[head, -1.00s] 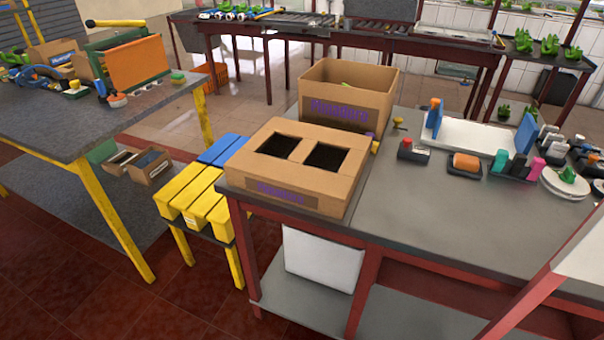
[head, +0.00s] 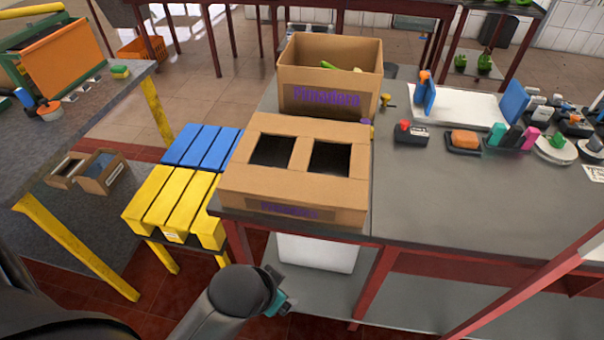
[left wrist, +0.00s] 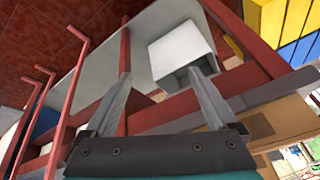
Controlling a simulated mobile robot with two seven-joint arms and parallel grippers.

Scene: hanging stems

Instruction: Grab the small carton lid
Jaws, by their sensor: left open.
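A low brown carton lid (head: 297,196) with two dark rectangular openings in its top sits at the front left corner of the grey table. Part of a brown carton surface shows at the lower right of the left wrist view (left wrist: 285,122); I cannot tell exactly which part. My left gripper (left wrist: 160,75) is open and empty, its two fingers spread. In the head view my left arm comes in at the bottom, and only a teal bit of the hand (head: 279,300) shows, below and in front of the table edge, apart from the lid. My right gripper is not in view.
A taller open carton (head: 327,75) stands right behind the lid. A yellow and blue slatted stool (head: 172,198) stands to its left. A white bin (head: 318,253) is under the table (head: 440,205); its front right top is clear. Several small items stand farther right.

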